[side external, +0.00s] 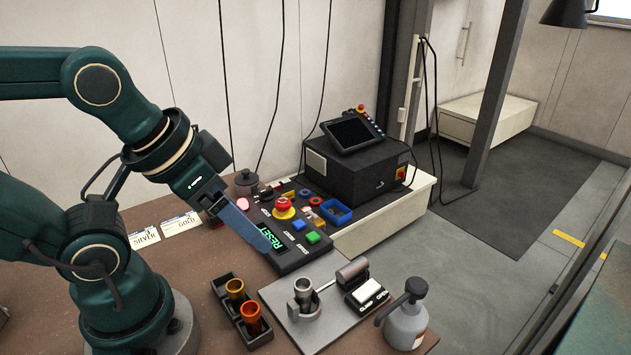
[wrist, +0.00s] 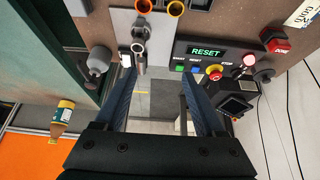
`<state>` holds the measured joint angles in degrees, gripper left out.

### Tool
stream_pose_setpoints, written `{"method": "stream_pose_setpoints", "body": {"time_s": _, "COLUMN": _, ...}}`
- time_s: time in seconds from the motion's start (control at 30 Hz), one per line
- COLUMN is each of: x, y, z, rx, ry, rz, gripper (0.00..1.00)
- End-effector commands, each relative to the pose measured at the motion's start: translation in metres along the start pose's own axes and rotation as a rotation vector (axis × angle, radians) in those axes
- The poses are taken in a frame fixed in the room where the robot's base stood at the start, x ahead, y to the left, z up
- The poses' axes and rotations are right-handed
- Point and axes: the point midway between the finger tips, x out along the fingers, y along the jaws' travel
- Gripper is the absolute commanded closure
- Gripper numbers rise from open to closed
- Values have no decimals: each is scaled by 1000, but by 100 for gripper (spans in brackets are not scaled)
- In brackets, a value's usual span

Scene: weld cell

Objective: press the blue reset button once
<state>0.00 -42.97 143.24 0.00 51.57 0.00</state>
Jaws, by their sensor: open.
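The blue button (side external: 313,238) is on the dark control panel (side external: 290,262), beside the green button (side external: 298,226) and near the lit green RESET display (side external: 271,238). In the wrist view the blue button (wrist: 195,69) shows just past the tip of the right finger. My gripper (side external: 262,240) is open and empty, its blue fingers slanting down over the panel's left side, left of the buttons. In the wrist view my gripper (wrist: 157,76) has its fingers wide apart. Contact with the panel cannot be told.
A red mushroom button (side external: 284,206) on a yellow base is behind the green button. A clamp fixture (side external: 303,297) holding a metal cup, a black holder with copper cups (side external: 242,310) and a grey bottle (side external: 406,322) stand in front. A black box (side external: 357,165) stands behind.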

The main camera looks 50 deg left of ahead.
Motion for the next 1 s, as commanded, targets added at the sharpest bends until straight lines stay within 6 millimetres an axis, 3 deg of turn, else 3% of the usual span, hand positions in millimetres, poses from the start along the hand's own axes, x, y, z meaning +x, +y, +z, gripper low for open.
{"method": "stream_pose_setpoints", "body": {"time_s": 0.03, "x": 0, "y": 0, "z": 0, "rx": 0, "ry": 0, "rz": 0, "gripper": 43}}
{"method": "stream_pose_setpoints", "body": {"time_s": 0.17, "x": 0, "y": 0, "z": 0, "rx": 0, "ry": 0, "rz": 0, "gripper": 93}}
{"method": "stream_pose_setpoints", "body": {"time_s": 0.2, "x": 0, "y": 0, "z": 0, "rx": 0, "ry": 0, "rz": 0, "gripper": 100}}
{"method": "stream_pose_setpoints", "body": {"time_s": 1.0, "x": 0, "y": 0, "z": 0, "rx": 0, "ry": 0, "rz": 0, "gripper": 100}}
